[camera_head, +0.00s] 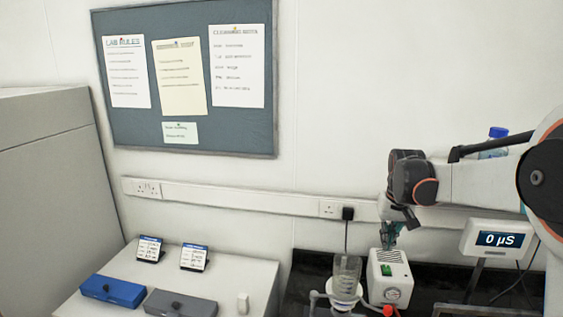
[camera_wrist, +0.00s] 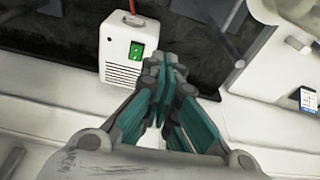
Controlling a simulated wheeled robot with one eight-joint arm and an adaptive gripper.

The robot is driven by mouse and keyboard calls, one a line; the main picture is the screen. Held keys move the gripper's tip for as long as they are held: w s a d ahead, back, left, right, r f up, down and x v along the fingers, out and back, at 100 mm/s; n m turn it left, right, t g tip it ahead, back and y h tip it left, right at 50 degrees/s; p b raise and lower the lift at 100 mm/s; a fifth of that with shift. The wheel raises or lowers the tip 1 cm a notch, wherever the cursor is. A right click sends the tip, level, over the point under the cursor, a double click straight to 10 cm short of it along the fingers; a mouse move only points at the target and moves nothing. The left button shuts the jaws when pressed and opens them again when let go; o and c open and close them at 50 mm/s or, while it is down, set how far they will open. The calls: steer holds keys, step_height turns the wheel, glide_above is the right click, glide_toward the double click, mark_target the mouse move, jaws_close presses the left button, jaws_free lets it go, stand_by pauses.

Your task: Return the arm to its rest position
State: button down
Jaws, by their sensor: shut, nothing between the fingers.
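My arm reaches in from the right in the head view, bent at a dark elbow joint. My gripper (camera_head: 389,236) points down just above a white box with a green switch (camera_head: 390,271). In the wrist view my gripper (camera_wrist: 162,66) has its teal-lined fingers together, with nothing held. The white box (camera_wrist: 120,57) is beyond the fingertips there, its green switch facing up. I cannot tell exactly how far the fingertips are from it.
A glass vessel (camera_head: 346,274) stands left of the white box. A meter reading 0 µS (camera_head: 497,239) is at the right. A blue-capped bottle (camera_head: 494,143) shows behind my arm. A white bench (camera_head: 240,274) at the left holds a blue case (camera_head: 113,291) and a grey case (camera_head: 180,304).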

steer(key=s+a+f+t+b, duration=0.1)
steer(key=s+a+b, duration=0.2)
steer(key=s, duration=0.5)
steer(key=s+a+f+n+t+b, duration=0.1)
steer(key=s+a+t+b, duration=0.15)
steer(key=s, duration=0.55)
steer(key=s+a+f+b, duration=0.1)
steer(key=s+a+b, duration=0.2)
steer(key=s, duration=0.5)
steer(key=s+a+f+t+b, duration=0.1)
steer(key=s+f+b, duration=0.2)
steer(key=s+f, duration=0.3)
steer(key=shift+s+a+f+n+t, duration=0.15)
steer(key=shift+s+f+n+t, duration=0.15)
steer(key=shift+s, duration=0.35)
